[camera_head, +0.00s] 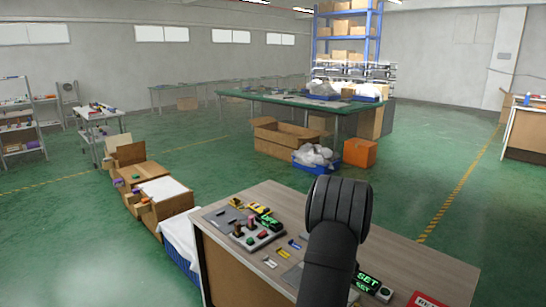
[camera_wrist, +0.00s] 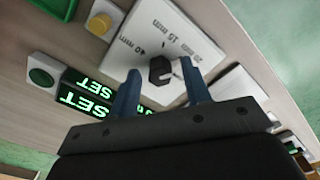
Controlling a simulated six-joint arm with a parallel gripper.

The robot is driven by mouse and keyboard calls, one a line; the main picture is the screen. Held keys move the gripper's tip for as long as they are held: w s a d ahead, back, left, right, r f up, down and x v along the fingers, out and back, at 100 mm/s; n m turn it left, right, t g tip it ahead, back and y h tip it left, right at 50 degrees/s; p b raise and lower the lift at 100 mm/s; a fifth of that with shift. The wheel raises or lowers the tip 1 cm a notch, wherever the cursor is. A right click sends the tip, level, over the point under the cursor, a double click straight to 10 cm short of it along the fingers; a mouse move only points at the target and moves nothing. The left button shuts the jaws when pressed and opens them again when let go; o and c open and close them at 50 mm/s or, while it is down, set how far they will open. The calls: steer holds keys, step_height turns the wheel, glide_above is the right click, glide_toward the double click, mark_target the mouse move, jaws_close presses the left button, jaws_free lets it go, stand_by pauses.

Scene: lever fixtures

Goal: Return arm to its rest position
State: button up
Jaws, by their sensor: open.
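My gripper (camera_wrist: 160,78) shows in the wrist view with its two blue fingers apart and nothing seen held between them. A black hexagonal knob (camera_wrist: 160,69) on a white plate (camera_wrist: 150,30) with millimetre markings appears in the gap between the fingertips; I cannot tell how far it is from them. In the head view my dark arm (camera_head: 337,225) rises in front of the workbench (camera_head: 410,258), and my gripper is hidden there.
Green SET displays (camera_wrist: 88,92), a green button (camera_wrist: 40,77) and a yellow knob (camera_wrist: 100,22) lie left of the fingers. A fixture board with several levers (camera_head: 258,238) sits on the bench's left part. Cardboard boxes (camera_head: 285,138) stand on the floor beyond.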

steer(key=m, duration=1)
steer(key=shift+r+m, duration=0.3)
steer(key=shift+r, duration=0.6)
